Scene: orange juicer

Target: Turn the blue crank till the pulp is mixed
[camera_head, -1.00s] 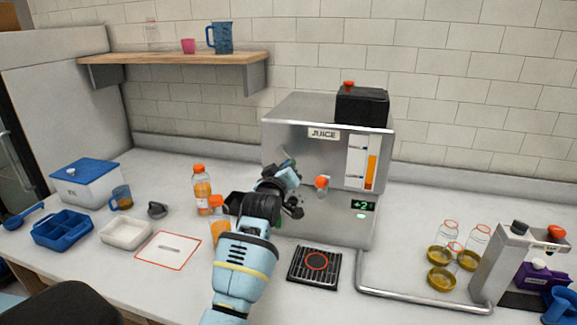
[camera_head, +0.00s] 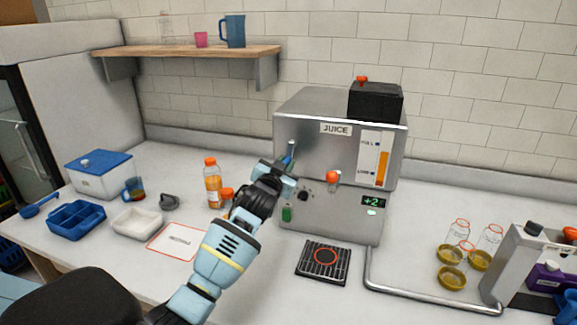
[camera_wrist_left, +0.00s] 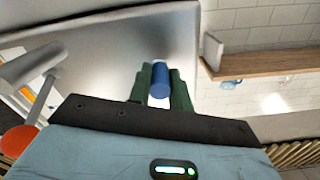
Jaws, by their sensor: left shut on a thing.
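The steel juicer (camera_head: 330,215), marked JUICE, stands in the middle of the counter. The blue crank (camera_head: 291,148) is at the left of its front, and its blue handle (camera_wrist_left: 161,80) shows between dark green fingers in the left wrist view. My left gripper (camera_head: 287,163) is shut on this handle, and my arm hides part of the machine's left side. A level gauge (camera_head: 376,160) with an orange column is on the front, above a green "+2" display (camera_head: 373,202). The pulp itself is not visible. My right gripper is not in view.
A black drip grate (camera_head: 323,262) lies before the juicer. A juice bottle (camera_head: 212,185) stands left of my arm, with another orange cap close to it. Small bottles and yellow lids (camera_head: 452,278) are at the right. A steel rail (camera_head: 420,292) borders the front right.

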